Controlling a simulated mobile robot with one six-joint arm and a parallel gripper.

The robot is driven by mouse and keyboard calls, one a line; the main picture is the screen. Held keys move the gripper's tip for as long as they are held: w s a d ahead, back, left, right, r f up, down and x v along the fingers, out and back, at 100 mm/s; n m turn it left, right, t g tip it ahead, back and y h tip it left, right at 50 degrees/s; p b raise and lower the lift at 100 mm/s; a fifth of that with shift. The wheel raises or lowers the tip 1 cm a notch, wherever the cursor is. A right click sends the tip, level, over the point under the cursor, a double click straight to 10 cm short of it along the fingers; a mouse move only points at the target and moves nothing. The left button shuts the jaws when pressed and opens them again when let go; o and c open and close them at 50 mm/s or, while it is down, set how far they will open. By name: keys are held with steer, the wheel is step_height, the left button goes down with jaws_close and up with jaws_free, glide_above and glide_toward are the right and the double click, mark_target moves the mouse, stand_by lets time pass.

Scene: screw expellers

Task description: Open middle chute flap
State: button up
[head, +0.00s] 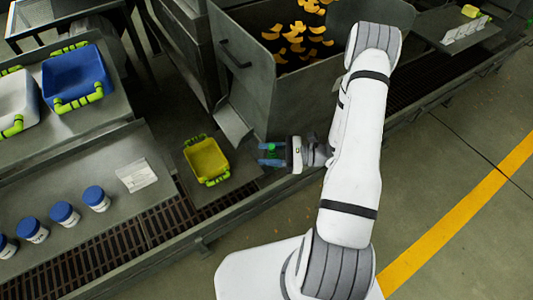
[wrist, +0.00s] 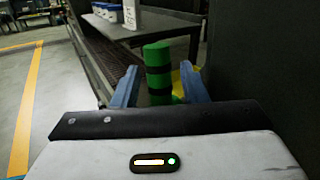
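My gripper (head: 262,154) is at the front of the grey machine (head: 250,85), low down, with its blue fingers pointing left. A green upright handle with black bands (wrist: 157,65) stands between the fingers in the wrist view, with a gap on each side. A bit of green also shows at the fingers in the head view. A grey sloped chute plate (head: 233,124) sticks out of the machine just left of the gripper, above a yellow tray (head: 206,160) with green handles. I cannot tell whether the flap behind the handle is shut.
The machine's hopper holds several orange pieces (head: 296,38). A grated channel (head: 115,250) runs along the front. Open floor with a yellow line (head: 450,225) lies at right.

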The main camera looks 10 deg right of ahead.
jaws_close()
stand_by(0.3)
steer(key=shift+s, duration=0.1)
